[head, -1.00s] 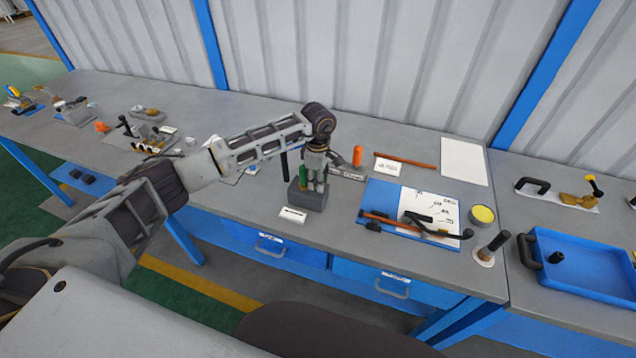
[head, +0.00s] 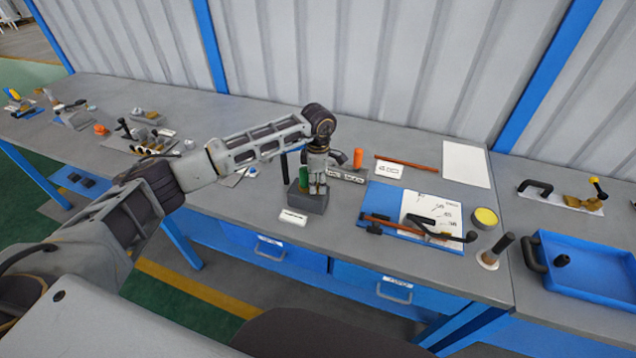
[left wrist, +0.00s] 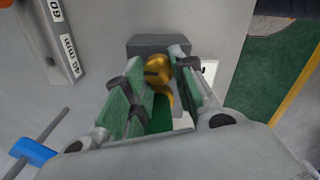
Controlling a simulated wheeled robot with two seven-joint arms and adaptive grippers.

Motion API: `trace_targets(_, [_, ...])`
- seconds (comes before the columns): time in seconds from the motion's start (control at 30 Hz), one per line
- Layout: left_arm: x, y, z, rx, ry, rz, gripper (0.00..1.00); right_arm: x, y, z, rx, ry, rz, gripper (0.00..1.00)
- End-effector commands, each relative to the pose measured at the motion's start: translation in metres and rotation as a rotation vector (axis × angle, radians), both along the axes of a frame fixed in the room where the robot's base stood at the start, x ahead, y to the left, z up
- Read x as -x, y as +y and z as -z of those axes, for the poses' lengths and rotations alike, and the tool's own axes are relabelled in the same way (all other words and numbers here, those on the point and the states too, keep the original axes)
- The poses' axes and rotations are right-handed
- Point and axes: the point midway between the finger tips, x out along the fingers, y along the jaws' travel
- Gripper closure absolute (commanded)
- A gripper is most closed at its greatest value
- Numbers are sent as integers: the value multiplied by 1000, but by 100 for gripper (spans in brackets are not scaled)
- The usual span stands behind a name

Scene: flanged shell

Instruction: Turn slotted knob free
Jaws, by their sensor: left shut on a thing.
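The slotted knob (left wrist: 157,70) is gold with a dark slot across its top in the left wrist view. It sits over a grey block (head: 300,203), which stands on the bench near the front edge; the block also shows in the left wrist view (left wrist: 150,43). My left gripper (head: 317,186) reaches down over the block, its green-padded fingers (left wrist: 158,62) on both sides of the knob and shut on it. The gripper hides the knob in the head view. A green part (head: 305,178) shows beside the fingers. My right gripper is not in view.
A small white label (head: 293,217) lies in front of the block. An orange cylinder (head: 358,158) and a grey marked bar (head: 352,175) are close behind. A blue board (head: 380,195) with tools lies to the right. A blue tray (head: 585,285) is farther right.

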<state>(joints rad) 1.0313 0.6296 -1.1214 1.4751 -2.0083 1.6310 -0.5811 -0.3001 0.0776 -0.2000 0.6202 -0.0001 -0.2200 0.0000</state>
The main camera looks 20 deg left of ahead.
Motion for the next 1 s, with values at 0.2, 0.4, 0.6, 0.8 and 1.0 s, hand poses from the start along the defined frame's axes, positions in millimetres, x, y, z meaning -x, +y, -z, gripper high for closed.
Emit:
trace_targets(0.2, [0,0,0,0,-1,0,52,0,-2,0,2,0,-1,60])
trace_targets(0.4, [0,0,0,0,0,1,52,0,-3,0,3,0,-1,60])
trace_targets(0.6, [0,0,-2,0,-1,1,52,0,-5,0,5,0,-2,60])
trace_targets(0.8, [-1,0,-15,1,-1,1,52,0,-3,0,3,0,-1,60])
trace_targets(1.0, [-1,0,-40,0,-3,1,52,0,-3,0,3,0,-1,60])
